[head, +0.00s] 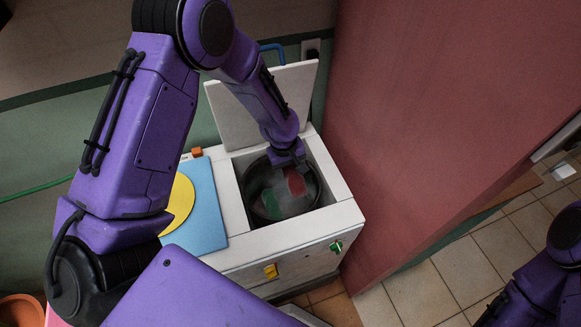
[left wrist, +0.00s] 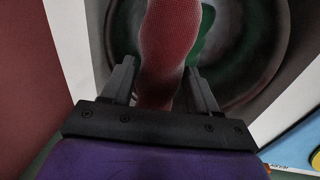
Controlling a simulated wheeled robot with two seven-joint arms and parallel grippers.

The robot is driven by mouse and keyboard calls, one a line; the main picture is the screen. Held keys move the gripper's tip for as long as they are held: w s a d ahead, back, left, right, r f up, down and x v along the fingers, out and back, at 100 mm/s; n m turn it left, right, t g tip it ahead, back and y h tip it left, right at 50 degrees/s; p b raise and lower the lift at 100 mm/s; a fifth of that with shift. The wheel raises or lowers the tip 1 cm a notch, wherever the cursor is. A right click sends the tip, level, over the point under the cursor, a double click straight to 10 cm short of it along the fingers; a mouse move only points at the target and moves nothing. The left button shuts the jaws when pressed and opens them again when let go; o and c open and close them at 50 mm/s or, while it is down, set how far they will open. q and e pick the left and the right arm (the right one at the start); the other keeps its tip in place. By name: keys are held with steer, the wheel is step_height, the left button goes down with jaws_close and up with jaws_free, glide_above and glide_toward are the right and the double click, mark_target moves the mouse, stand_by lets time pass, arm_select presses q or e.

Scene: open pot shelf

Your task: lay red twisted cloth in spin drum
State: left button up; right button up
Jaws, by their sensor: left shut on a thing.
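The red twisted cloth (left wrist: 167,50) is between the fingers of my left gripper (left wrist: 160,88) in the left wrist view, and the fingers are shut on it. In the head view the left gripper (head: 288,160) reaches down into the open top of the white machine, over the round dark spin drum (head: 258,200). The red cloth (head: 297,183) shows just below the gripper, inside the drum's outline. Something green (head: 268,203) lies in the drum. I cannot tell whether the red cloth touches the drum bottom. My right gripper is not in view.
The machine's white lid (head: 262,100) stands raised behind the opening. A blue panel with a yellow disc (head: 205,215) covers the machine's left part. A red wall (head: 430,110) rises close on the right.

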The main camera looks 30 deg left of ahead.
arm_select(q)
step_height(320, 180, down, 19)
steer(key=b, duration=1.1)
steer(key=shift+w, duration=0.1)
steer(key=shift+r, duration=0.1)
steer(key=o, duration=1.3)
steer(key=shift+c, duration=0.2)
step_height(320, 180, up, 10)
steer(key=s+a, duration=0.1)
steer(key=shift+r, duration=0.2)
